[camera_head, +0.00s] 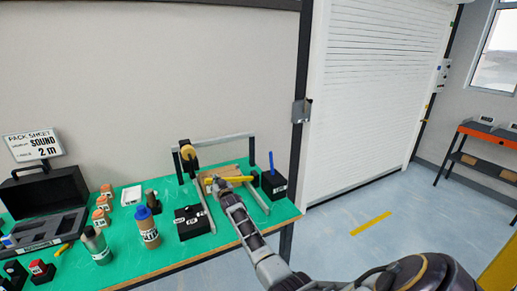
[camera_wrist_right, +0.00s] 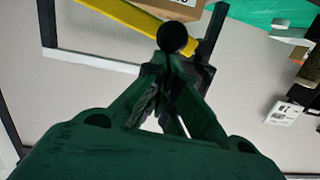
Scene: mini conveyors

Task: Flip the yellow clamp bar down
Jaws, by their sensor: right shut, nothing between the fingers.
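The yellow clamp bar (camera_head: 240,179) lies low across the front of a grey-framed fixture on the green bench, beside a light brown block (camera_head: 222,171). In the right wrist view the yellow bar (camera_wrist_right: 125,18) slants across the top, with a round black knob (camera_wrist_right: 172,37) near its right end. My right gripper (camera_head: 218,186) reaches in from the lower right and is shut and empty. In the wrist view its fingertips (camera_wrist_right: 168,62) are right by the knob; I cannot tell whether they touch. My left gripper is not in view.
A black box (camera_head: 191,221), bottles (camera_head: 148,228) and an open black case (camera_head: 45,192) are to the left.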

